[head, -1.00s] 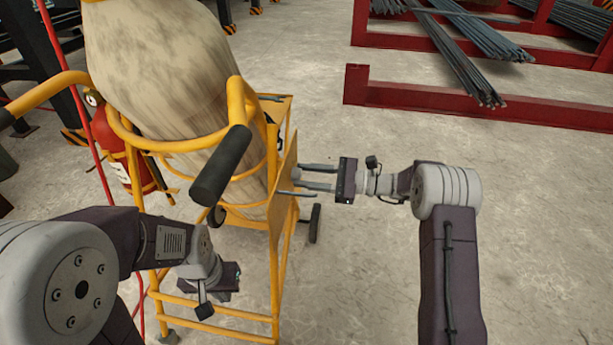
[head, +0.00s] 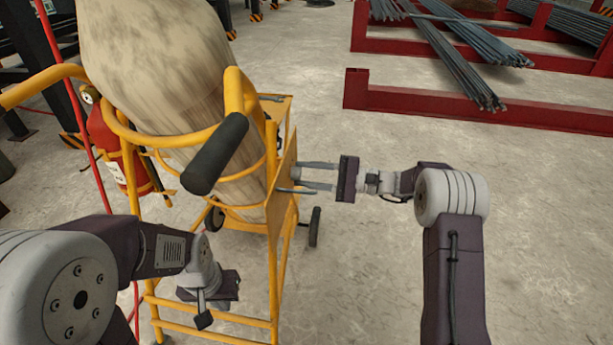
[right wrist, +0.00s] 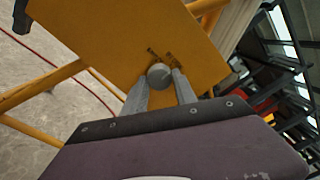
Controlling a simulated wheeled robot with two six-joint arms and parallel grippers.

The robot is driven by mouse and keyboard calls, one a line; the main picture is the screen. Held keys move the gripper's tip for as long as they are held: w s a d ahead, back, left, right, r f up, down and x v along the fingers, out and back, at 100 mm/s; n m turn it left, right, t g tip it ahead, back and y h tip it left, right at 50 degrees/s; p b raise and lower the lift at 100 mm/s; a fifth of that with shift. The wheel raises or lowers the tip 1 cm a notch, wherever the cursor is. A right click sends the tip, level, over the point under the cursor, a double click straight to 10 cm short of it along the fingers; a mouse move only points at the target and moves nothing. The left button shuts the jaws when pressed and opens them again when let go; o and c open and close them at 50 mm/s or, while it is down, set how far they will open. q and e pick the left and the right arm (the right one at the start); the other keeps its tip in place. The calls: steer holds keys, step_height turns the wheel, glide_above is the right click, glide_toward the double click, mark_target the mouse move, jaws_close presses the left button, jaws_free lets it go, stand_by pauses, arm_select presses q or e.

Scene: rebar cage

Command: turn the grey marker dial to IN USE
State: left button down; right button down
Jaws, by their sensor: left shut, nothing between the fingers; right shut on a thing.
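The grey marker dial (right wrist: 159,75) is a small round knob on a yellow panel (right wrist: 120,40) in the right wrist view. Dark marks, too small to read, sit on the panel just above it. My right gripper (right wrist: 160,82) is shut on the dial, one finger on each side. In the head view my right gripper (head: 298,177) reaches the panel (head: 284,178) from the right, and the dial is hidden there. My left gripper (head: 222,285) is low at the left, by the yellow frame, shut and empty; its fingertips are hard to see.
The yellow trolley (head: 275,290) carries a large wrapped cylinder (head: 160,70) and a red fire extinguisher (head: 112,150). A black handle grip (head: 214,154) sticks out toward me. Red racks (head: 440,102) with rebar stand at the back right. The floor at right is clear.

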stand_by(0.5)
steer(key=c, duration=1)
jaws_free()
steer(key=shift+d, duration=0.1)
steer(key=s+d+p, duration=0.1)
steer(key=d+p, duration=0.2)
steer(key=d, duration=0.5)
steer(key=shift+s+d+p, duration=0.3)
steer(key=shift+s+d, duration=0.05)
steer(key=shift+s, duration=0.05)
steer(key=shift+f, duration=0.1)
